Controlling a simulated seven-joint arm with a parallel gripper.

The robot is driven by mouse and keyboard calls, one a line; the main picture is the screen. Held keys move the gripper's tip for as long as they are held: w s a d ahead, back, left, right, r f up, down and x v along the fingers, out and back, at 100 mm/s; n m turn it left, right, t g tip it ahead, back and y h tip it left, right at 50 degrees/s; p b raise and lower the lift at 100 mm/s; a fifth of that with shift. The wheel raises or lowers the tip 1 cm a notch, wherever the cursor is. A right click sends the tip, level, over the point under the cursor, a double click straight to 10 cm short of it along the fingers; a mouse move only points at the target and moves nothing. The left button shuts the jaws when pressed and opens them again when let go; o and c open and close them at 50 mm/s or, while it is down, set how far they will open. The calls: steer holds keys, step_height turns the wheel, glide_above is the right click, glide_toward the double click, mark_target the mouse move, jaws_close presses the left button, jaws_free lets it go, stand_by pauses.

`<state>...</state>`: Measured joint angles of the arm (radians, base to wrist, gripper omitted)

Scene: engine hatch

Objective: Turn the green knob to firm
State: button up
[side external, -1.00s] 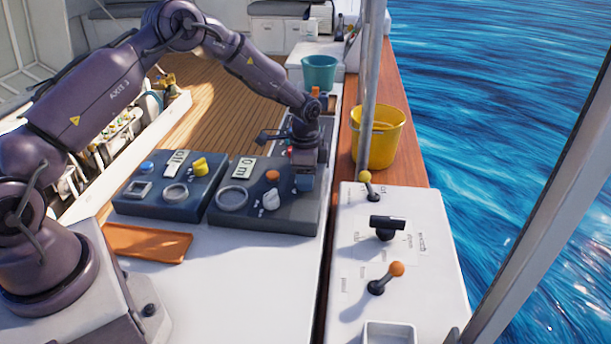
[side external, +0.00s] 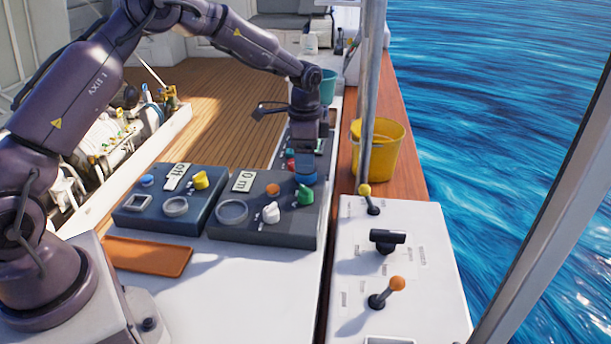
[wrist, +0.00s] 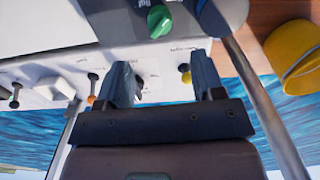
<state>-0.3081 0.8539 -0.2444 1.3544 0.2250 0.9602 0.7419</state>
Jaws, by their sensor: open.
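The green knob (side external: 305,195) sits on the right part of the dark grey control panel (side external: 285,233), at its far right corner. It also shows in the wrist view (wrist: 159,20) at the top, beyond my fingertips. The lettering beside it is too small to read with certainty. My gripper (side external: 307,180) is just behind and above the green knob in the side view, its blue fingers apart from it or barely overlapping it in the picture. In the wrist view the two blue fingers (wrist: 163,75) stand wide apart with nothing between them.
A white knob (side external: 271,213), an orange button (side external: 272,190) and a round gauge (side external: 231,211) share the panel. A second panel (side external: 165,220) stands left, an orange tray (side external: 147,257) in front. A lever console (side external: 410,300) and yellow bucket (side external: 378,150) are right.

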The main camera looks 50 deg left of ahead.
steer(key=shift+r, duration=1.8)
steer(key=s+d+r+n+t, duration=0.2)
steer(key=s+r, duration=0.3)
steer(key=s, duration=0.5)
steer(key=s+d+r+n+t, duration=0.1)
steer(key=s+d+r+n, duration=0.2)
steer(key=s+r, duration=0.3)
steer(key=s+d+r+n+t, duration=0.2)
steer(key=s+r, duration=0.4)
steer(key=s, duration=0.8)
steer(key=shift+d+n+t, duration=0.3)
steer(key=shift+d+n, duration=0.1)
steer(key=shift+n, duration=0.3)
